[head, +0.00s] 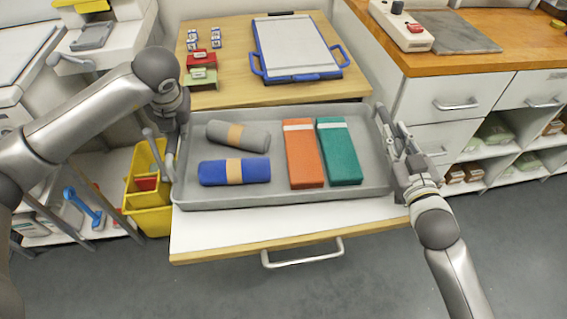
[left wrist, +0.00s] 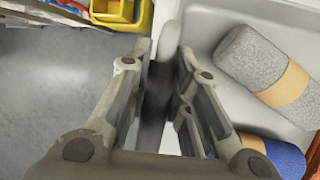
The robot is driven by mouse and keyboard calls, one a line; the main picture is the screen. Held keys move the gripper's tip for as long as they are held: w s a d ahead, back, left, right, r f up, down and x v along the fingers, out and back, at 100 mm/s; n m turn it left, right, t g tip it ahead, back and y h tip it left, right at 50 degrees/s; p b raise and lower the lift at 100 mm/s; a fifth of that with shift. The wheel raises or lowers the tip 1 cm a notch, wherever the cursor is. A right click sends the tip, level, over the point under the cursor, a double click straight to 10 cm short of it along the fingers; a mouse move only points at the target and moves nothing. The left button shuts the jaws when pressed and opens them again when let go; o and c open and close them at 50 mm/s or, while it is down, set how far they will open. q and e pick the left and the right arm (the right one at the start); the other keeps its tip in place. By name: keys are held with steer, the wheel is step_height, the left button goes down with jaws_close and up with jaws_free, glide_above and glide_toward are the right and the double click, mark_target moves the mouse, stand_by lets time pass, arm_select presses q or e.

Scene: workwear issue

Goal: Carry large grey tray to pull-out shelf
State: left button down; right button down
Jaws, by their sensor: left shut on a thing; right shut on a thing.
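The large grey tray (head: 280,199) is over the white pull-out shelf (head: 240,232), level. I cannot tell whether it touches the shelf. It holds a grey roll (head: 238,136), a blue roll (head: 234,172), an orange folded item (head: 303,155) and a green folded item (head: 339,152). My left gripper (head: 172,158) is shut on the tray's left side; in the left wrist view (left wrist: 165,50) its fingers close at the tray rim beside the grey roll (left wrist: 260,70). My right gripper (head: 390,143) is shut on the tray's right side.
A yellow bin (head: 150,190) stands left of the tray. White drawers (head: 450,102) stand at right. The shelf's front strip with its handle (head: 302,260) is bare.

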arm_select(q)
steer(key=shift+a+f+b, duration=0.1)
steer(key=shift+f+b, duration=0.3)
steer(key=shift+f, duration=0.1)
arm_select(e)
steer(key=shift+f, duration=0.5)
arm_select(q)
steer(key=c, duration=1.3)
jaws_free()
steer(key=shift+r, duration=0.15)
arm_select(e)
steer(key=c, duration=1.4)
jaws_free()
steer(key=shift+r, duration=0.15)
arm_select(q)
steer(key=shift+s+d+r, duration=0.15)
steer(key=shift+d+r, duration=0.05)
steer(key=shift+r, duration=0.2)
arm_select(e)
steer(key=shift+o, duration=0.2)
steer(key=shift+s, duration=0.1)
arm_select(q)
steer(key=v, duration=0.7)
steer(key=shift+a, duration=0.1)
arm_select(e)
steer(key=s+d, duration=0.2)
steer(key=s, duration=0.9)
steer(key=shift+s, duration=0.4)
